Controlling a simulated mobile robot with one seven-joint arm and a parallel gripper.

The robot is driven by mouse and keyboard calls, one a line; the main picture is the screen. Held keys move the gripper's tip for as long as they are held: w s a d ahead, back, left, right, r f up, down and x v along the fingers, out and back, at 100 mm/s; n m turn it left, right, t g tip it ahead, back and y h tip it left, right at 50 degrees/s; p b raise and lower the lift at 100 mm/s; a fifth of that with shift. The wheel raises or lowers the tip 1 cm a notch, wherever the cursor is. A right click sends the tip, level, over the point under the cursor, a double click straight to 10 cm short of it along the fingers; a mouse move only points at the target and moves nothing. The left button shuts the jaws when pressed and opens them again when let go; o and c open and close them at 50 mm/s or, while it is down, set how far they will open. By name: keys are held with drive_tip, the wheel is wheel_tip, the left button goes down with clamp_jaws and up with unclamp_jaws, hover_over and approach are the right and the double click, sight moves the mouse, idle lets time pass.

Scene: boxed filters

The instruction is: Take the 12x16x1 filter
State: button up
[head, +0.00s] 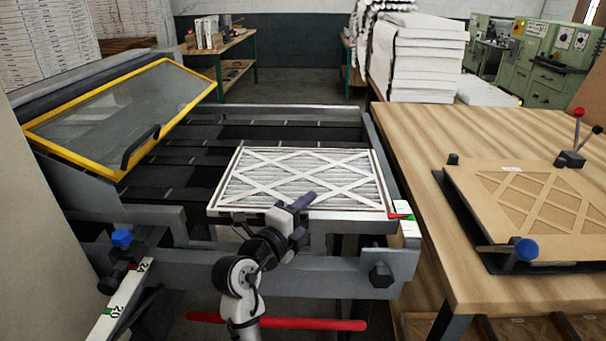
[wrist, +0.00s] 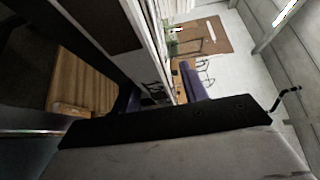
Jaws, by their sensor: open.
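A white pleated filter (head: 290,178) with a crisscross frame lies flat on the grey machine bed in the head view. Its size marking cannot be read there. My gripper (head: 302,203) is at the filter's near edge, right of its middle, with a purple finger overlapping the edge in the picture. In the wrist view a long pale edge with dark print, seemingly the filter's (wrist: 152,45), runs beside a purple finger (wrist: 196,82). My gripper is open. I cannot tell whether the edge is between the fingers or touches them; the black gripper body hides part of this.
A yellow-framed clear guard (head: 125,112) stands raised at the left. A wooden table (head: 420,130) on the right bears a brown lattice-faced panel (head: 545,205) in a clamping fixture. Stacked white sheets (head: 415,60) stand behind. The bed's slats behind the filter are bare.

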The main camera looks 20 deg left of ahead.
drive_tip(key=shift+c, duration=0.3)
clamp_jaws()
drive_tip(key=shift+r, duration=0.1)
